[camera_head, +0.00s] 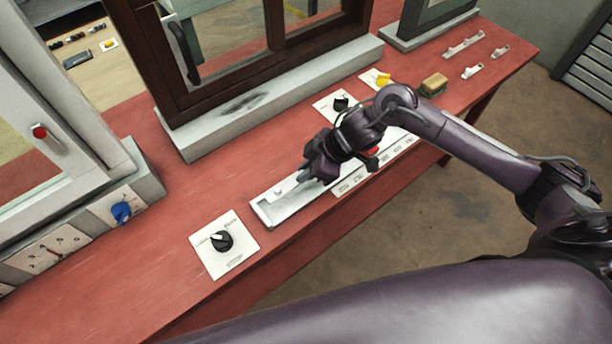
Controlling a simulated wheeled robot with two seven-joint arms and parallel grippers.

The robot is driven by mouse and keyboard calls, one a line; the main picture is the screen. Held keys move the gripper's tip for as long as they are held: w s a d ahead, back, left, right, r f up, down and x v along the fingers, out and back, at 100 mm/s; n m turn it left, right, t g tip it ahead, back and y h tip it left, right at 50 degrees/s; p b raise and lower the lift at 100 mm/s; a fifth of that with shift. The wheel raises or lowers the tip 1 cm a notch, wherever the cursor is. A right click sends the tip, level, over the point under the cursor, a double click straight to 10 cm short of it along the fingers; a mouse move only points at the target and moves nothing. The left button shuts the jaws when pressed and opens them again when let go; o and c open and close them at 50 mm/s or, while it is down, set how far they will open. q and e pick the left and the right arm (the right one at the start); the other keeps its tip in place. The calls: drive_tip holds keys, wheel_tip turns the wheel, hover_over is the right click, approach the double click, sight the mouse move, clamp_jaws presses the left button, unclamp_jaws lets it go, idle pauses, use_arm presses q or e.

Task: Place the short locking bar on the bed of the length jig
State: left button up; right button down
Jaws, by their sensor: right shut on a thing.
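The length jig (264,211) is a pale metal tray near the front edge of the red bench, with a small upright block (278,191) on its bed. My right gripper (299,184) reaches in from the right and is low over the jig's bed. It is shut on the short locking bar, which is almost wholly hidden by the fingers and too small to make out. I cannot tell whether the bar touches the bed. My left gripper is out of view.
A black knob on a white plate (240,256) is left of the jig. A labelled strip (349,185) adjoins it on the right. A dark-framed window (185,110) stands behind. Several pale metal fittings (465,44) and a sponge-like block (434,83) lie at the far right.

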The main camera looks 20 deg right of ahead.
wheel_tip(320, 180, down, 3)
drive_tip(key=shift+s+r, duration=0.1)
drive_tip(key=shift+r, duration=0.05)
drive_tip(key=shift+f, duration=0.3)
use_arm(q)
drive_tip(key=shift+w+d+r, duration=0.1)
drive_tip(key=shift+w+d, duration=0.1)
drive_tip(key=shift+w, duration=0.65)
use_arm(e)
drive_tip(key=shift+f, duration=0.1)
drive_tip(key=c, duration=1.6)
unclamp_jaws()
drive_tip(key=shift+c, duration=0.2)
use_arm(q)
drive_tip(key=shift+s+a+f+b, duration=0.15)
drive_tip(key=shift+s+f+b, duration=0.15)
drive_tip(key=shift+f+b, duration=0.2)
use_arm(e)
drive_tip(key=v, duration=1.2)
drive_tip(key=shift+a, duration=0.1)
